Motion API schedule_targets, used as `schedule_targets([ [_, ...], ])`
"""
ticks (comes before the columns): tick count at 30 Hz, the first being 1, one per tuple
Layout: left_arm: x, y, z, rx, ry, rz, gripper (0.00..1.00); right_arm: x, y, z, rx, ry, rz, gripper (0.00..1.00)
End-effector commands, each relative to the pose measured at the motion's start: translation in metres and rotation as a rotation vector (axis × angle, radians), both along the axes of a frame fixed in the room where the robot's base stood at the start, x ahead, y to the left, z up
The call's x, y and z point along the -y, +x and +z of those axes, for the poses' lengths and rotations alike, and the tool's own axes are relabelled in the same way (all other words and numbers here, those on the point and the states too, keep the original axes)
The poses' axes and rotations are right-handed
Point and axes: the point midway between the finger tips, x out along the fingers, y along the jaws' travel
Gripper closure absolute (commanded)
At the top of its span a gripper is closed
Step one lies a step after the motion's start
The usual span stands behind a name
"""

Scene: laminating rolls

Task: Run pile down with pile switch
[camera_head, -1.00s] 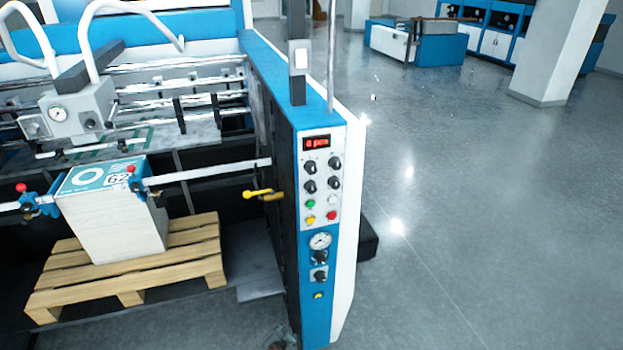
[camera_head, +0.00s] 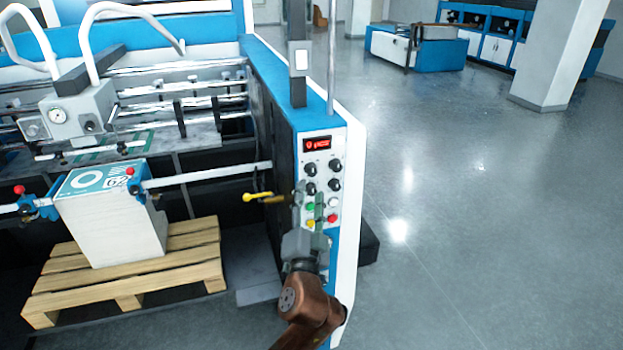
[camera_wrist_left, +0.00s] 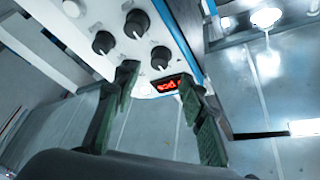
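The white pile (camera_head: 105,230) with a teal-printed top stands on a wooden pallet (camera_head: 75,285) under the machine's feeder. The control panel (camera_head: 345,166) on the machine's blue post has a red display (camera_head: 317,144), black knobs and coloured buttons. Black knobs (camera_wrist_left: 138,23) and the display (camera_wrist_left: 168,86) show beyond the fingertips. I cannot tell which control is the pile switch. My right gripper is not in view.
A metal bar (camera_head: 205,174) crosses above the pallet. The grey floor (camera_head: 480,230) right of the machine is clear. A blue and white unit (camera_head: 415,46) stands far back.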

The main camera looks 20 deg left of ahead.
Motion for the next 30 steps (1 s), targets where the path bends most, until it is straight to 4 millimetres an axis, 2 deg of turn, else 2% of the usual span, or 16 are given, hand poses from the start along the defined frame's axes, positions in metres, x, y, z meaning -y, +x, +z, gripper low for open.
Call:
schedule_targets([
  [6, -0.009, 0.033, 0.011, 0.0, 0.002, 0.003, 0.62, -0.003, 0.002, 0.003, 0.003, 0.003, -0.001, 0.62],
  [12, -0.013, 0.053, 0.015, -0.002, 0.002, 0.001, 0.62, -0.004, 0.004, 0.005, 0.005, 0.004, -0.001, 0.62],
  [22, -0.014, 0.056, 0.015, -0.001, -0.001, 0.0, 0.62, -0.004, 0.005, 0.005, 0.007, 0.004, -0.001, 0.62],
  [30, -0.014, 0.056, 0.015, -0.001, 0.0, 0.0, 0.8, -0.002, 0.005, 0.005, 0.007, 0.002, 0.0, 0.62],
])
